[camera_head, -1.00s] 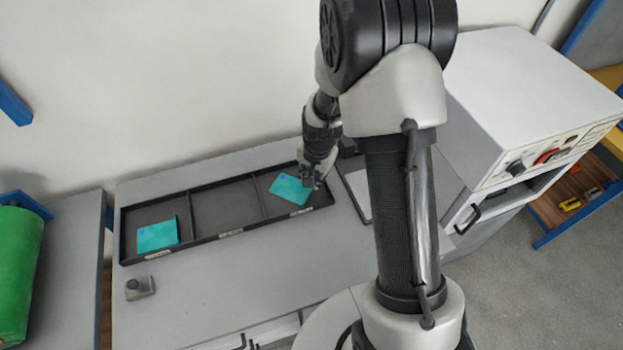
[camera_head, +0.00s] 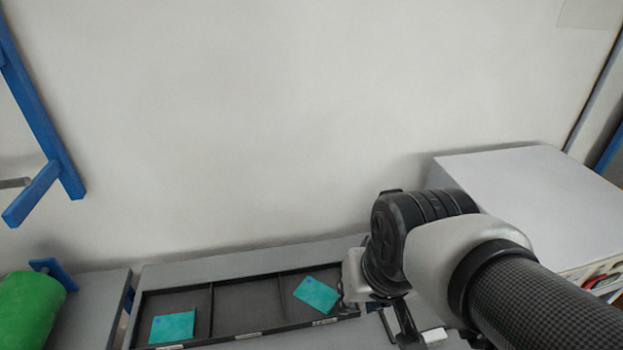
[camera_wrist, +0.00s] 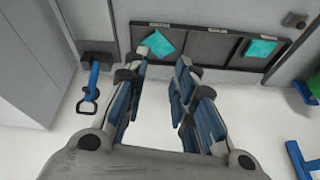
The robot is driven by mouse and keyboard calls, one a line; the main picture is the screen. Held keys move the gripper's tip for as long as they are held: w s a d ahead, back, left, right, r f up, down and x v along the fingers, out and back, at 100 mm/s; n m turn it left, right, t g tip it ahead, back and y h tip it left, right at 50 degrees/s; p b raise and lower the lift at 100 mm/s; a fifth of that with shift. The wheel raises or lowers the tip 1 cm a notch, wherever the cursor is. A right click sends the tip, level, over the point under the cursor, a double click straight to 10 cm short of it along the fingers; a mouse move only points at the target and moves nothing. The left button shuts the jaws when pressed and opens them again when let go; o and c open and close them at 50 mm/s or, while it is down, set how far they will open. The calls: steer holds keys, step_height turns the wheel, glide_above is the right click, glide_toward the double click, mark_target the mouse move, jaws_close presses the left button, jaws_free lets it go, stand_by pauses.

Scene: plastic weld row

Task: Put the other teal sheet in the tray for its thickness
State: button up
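One teal sheet (camera_head: 173,327) lies in the left compartment of a black three-part tray (camera_head: 213,312). The other teal sheet (camera_head: 316,295) lies askew in the right compartment. The middle compartment (camera_head: 246,305) is empty. Both sheets show in the wrist view, one at left (camera_wrist: 161,43) and one at right (camera_wrist: 260,48), with the tray seen the other way round. The tray's front labels are too small to read.
A large pale box-shaped machine (camera_head: 535,195) stands at the right, close to my arm. A green roll (camera_head: 28,312) is at the far left. A blue wall bracket (camera_head: 45,125) is at the upper left. A blue-handled tool (camera_wrist: 91,87) is beside the tray in the wrist view.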

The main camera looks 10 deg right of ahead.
steer(key=s+r+n, duration=0.1)
steer(key=s, duration=0.5)
steer(key=shift+s+r+n, duration=0.15)
steer(key=shift+n, duration=0.25)
steer(key=shift+a, duration=0.1)
steer(key=shift+f+b, duration=0.3)
stand_by(0.3)
